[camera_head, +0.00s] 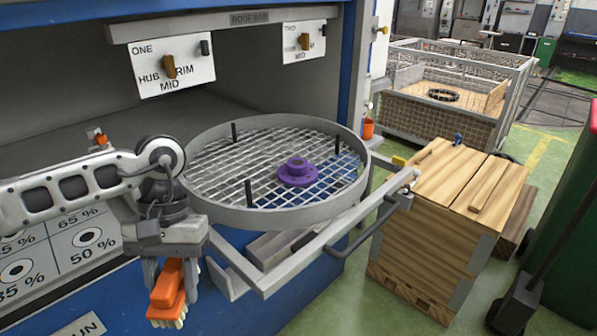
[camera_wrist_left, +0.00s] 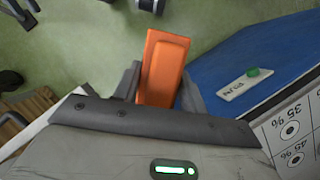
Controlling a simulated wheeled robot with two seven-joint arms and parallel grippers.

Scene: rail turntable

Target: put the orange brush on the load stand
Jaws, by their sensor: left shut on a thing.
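The orange brush (camera_head: 167,284) has pale bristles at its lower end. My left gripper (camera_head: 173,272) is shut on it and holds it bristles down, in front of the blue machine's panel. In the left wrist view the brush (camera_wrist_left: 163,65) sits between the two dark fingers of my left gripper (camera_wrist_left: 158,88). The brush appears clear of any surface. No thing is marked as the load stand; I cannot tell which it is. A wooden crate (camera_head: 425,240) with a flat plank top stands at the right. My right gripper is out of view.
A round mesh turntable (camera_head: 215,208) with upright pegs and a purple hub (camera_head: 297,172) sits on a rail frame behind the gripper. A grey handle bar (camera_head: 365,232) juts out towards the crate. A green bin (camera_head: 570,240) stands far right. Green floor (camera_head: 345,300) shows between machine and crate.

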